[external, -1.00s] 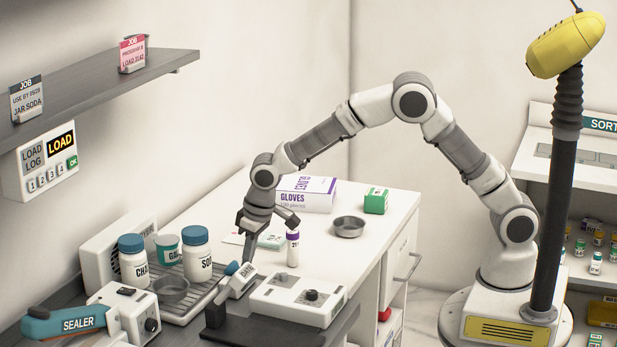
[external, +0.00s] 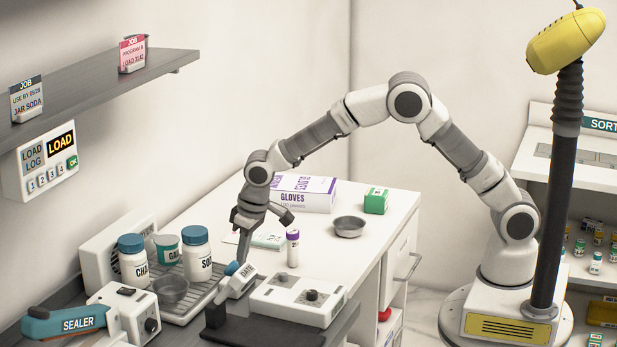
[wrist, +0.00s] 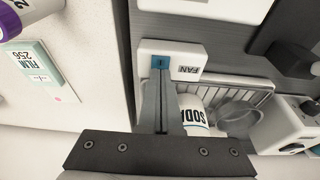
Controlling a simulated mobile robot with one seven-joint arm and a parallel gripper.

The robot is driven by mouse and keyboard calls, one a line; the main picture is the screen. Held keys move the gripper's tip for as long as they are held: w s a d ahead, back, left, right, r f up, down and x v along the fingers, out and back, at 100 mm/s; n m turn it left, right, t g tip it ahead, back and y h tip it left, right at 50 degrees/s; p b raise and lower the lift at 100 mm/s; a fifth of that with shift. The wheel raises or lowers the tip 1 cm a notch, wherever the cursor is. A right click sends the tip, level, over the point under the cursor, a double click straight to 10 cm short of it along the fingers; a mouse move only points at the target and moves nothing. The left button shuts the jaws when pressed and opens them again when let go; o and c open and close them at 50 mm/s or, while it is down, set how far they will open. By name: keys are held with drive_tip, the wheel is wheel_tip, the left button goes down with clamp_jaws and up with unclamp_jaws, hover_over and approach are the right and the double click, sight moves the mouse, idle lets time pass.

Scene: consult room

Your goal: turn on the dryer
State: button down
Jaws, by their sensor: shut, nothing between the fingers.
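A small white switch box marked FAN, with a teal rocker, stands at the end of the wire drying rack; it shows in the wrist view (wrist: 187,70) and in the external view (external: 240,283). The teal rocker (wrist: 160,62) is at the box's left end in the wrist view. My gripper (external: 239,259) points down at this box, shut and empty. In the wrist view its fingertips (wrist: 159,75) overlap the rocker's lower edge. I cannot tell whether they touch it, or which way the rocker is set.
A purple-capped tube (external: 292,250) stands behind.

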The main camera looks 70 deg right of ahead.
drive_tip(key=p+v, duration=0.2)
drive_tip(key=v, duration=0.1)
drive_tip(key=p+v, duration=0.1)
drive_tip(key=shift+w+r, duration=0.3)
drive_tip(key=shift+r, duration=0.15)
drive_tip(key=s+r, duration=0.4)
drive_tip(key=r, duration=0.4)
drive_tip(key=shift+s+b, duration=0.35)
drive_tip(key=shift+b, duration=0.1)
drive_tip(key=shift+r, duration=0.1)
